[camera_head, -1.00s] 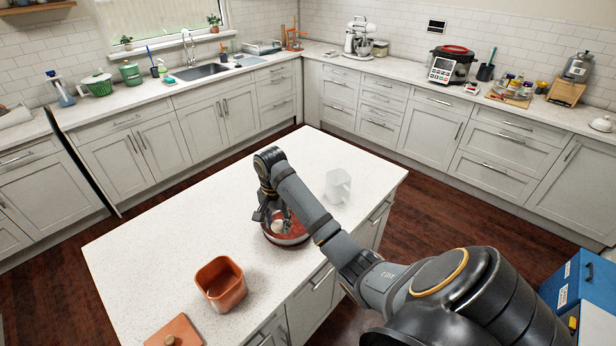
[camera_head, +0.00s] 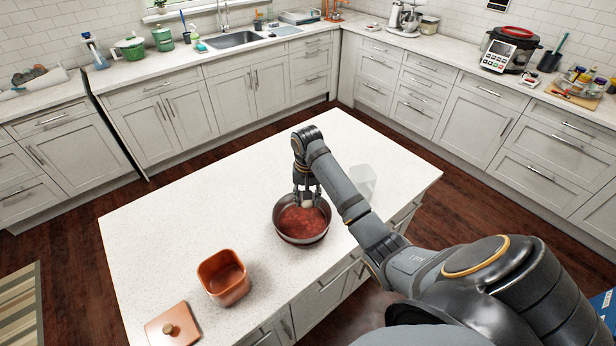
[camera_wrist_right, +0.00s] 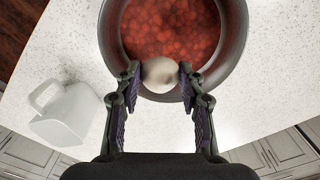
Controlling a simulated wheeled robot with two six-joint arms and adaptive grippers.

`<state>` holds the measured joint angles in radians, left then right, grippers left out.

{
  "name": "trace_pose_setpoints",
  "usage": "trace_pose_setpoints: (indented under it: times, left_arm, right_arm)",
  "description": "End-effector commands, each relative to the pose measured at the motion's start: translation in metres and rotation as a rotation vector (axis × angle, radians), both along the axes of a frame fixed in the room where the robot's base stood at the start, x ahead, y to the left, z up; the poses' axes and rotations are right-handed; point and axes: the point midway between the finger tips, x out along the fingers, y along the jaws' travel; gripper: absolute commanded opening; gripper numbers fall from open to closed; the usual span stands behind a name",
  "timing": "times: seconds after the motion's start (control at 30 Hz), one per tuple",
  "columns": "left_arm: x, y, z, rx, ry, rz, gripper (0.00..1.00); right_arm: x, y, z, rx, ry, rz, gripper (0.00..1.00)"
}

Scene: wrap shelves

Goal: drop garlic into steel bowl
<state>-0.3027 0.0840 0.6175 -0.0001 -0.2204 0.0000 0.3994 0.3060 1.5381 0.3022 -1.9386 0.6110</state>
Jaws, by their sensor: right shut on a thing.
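The steel bowl (camera_head: 278,219) stands on the island and holds a red, chunky mass; its rim also shows in the right wrist view (camera_wrist_right: 237,40). My right gripper (camera_head: 307,199) is over the bowl's far side, pointing down. In the right wrist view its two fingers (camera_wrist_right: 160,78) are shut on the pale round garlic (camera_wrist_right: 160,72), which is in front of the bowl's near rim and the red contents. I cannot tell the exact height of the garlic over the contents. My left gripper is not in view.
An open terracotta pot (camera_head: 223,277) stands left of the bowl, with its square lid (camera_head: 172,328) lying in front. A translucent white jug (camera_head: 363,182) stands behind my right arm; it also shows in the wrist view (camera_wrist_right: 65,113). The island's left part is bare.

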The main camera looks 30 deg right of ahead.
Motion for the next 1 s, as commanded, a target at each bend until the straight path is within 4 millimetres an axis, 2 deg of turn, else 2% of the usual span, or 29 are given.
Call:
trace_pose_setpoints:
  times: [0.03, 0.13, 0.27, 0.57, 0.9, 1.0]
  left_arm:
    - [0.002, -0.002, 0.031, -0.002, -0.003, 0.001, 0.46]
    - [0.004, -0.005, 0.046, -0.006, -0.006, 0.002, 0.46]
    - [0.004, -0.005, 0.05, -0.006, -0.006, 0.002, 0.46]
    - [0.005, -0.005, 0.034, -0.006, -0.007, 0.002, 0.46]
    - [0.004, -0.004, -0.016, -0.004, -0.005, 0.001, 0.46]
    - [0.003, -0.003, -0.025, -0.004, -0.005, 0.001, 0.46]
  right_arm:
    - [-0.001, 0.0, 0.025, 0.001, 0.003, 0.074, 0.1]
    - [-0.001, 0.0, 0.034, 0.001, 0.001, 0.204, 0.1]
    - [-0.001, 0.0, 0.033, 0.001, 0.001, 0.283, 0.1]
    - [-0.001, 0.0, 0.019, 0.0, 0.0, 0.29, 0.1]
    - [-0.001, 0.0, -0.023, 0.0, 0.0, 0.289, 0.1]
    - [-0.001, 0.0, -0.03, 0.0, 0.0, 0.288, 0.1]
